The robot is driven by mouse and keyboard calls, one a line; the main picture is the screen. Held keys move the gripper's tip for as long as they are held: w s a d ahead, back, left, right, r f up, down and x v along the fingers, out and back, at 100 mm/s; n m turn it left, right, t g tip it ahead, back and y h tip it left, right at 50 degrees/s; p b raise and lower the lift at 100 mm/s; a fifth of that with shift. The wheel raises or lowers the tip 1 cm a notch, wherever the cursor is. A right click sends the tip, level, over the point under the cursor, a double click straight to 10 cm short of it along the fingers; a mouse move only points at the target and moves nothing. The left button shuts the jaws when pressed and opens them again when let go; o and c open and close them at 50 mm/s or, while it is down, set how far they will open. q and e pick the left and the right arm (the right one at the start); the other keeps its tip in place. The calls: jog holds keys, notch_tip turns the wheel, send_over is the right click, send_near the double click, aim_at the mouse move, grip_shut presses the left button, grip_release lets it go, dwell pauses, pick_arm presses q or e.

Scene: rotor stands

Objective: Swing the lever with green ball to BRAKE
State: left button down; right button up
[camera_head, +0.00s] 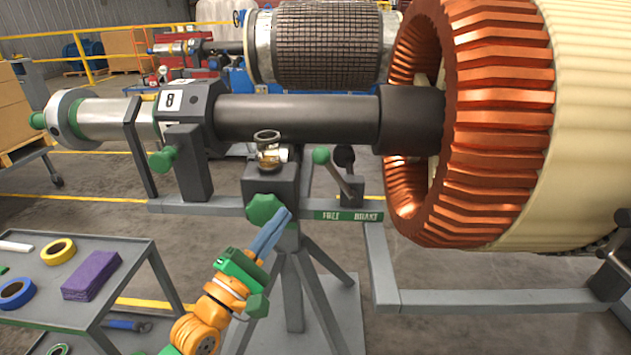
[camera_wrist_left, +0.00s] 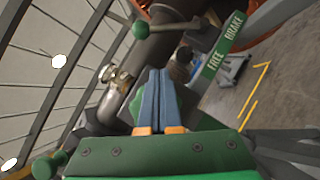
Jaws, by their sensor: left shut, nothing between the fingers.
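The lever's green ball (camera_head: 320,156) tops a grey rod (camera_head: 335,174) that leans left, over the FREE end of the green FREE/BRAKE label (camera_head: 348,216). In the left wrist view the green ball (camera_wrist_left: 140,29) is beyond my fingers, and the label (camera_wrist_left: 225,47) is to the right. My left gripper (camera_head: 288,212) is shut and empty, below and left of the ball and apart from it in the head view. Its blue fingers (camera_wrist_left: 159,75) point toward the stand in the wrist view. My right gripper is not in view.
A black ball (camera_head: 344,155) stands just right of the green one. A green hexagonal knob (camera_head: 265,210) on the stand is close to my fingertips. The dark shaft (camera_head: 295,118) and copper-wound rotor housing (camera_head: 500,125) are above and right. A tool cart (camera_head: 125,290) stands at left.

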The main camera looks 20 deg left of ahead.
aim_at(296, 198)
pick_arm(q)
jog(key=x, duration=0.6)
jog(key=shift+w, duration=0.1)
jog(key=w+d+r+p, duration=0.2)
jog(key=d, duration=0.1)
jog(key=shift+w+r, duration=0.15)
jog(key=shift+r, duration=0.1)
jog(key=shift+w, duration=0.1)
